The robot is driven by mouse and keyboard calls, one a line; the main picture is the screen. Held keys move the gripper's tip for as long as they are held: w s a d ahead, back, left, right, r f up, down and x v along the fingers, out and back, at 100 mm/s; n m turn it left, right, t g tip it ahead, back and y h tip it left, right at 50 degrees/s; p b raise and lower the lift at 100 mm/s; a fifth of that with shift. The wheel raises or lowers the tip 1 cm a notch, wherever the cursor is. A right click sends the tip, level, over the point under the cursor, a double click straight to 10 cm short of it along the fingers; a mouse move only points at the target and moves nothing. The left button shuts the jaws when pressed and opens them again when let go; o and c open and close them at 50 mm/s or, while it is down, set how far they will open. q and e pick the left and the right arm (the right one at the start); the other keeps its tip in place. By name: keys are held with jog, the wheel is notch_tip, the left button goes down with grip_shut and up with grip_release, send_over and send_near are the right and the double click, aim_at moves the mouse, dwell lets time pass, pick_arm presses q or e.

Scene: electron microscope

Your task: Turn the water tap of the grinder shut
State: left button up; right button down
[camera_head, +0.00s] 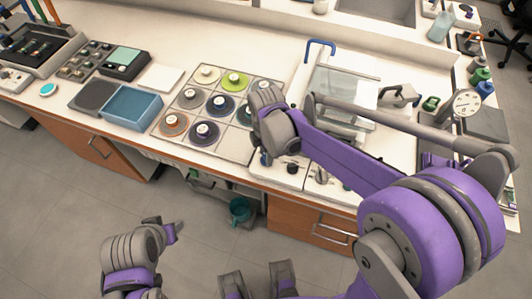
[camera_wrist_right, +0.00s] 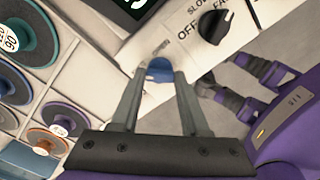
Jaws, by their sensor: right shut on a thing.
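The water tap of the grinder shows in the right wrist view as a small blue knob (camera_wrist_right: 158,66) on the white front panel (camera_wrist_right: 165,30), by a faint printed label. My right gripper (camera_wrist_right: 157,78) is shut on it, with a fingertip on either side. In the head view my right wrist (camera_head: 275,122) reaches over the front of the grinder and hides the fingertips and the tap. A black speed dial (camera_wrist_right: 215,27), marked OFF, SLOW and FAST, sits beside the tap. My left gripper (camera_head: 172,230) is low in front of the bench, away from the grinder; its jaws are unclear.
A grey rack of coloured discs (camera_head: 190,100) stands left of the grinder, close to my right wrist. A blue tray (camera_head: 130,105) lies farther left. A clear-walled basin (camera_head: 345,90) with a blue pipe stands behind. The floor in front is open.

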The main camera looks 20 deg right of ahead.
jog(key=shift+n, duration=0.4)
jog(key=shift+c, duration=2)
grip_release()
jog(key=shift+r, duration=0.1)
notch_tip(320, 180, up, 11)
jog(key=p, duration=0.1)
jog(key=shift+f, duration=0.2)
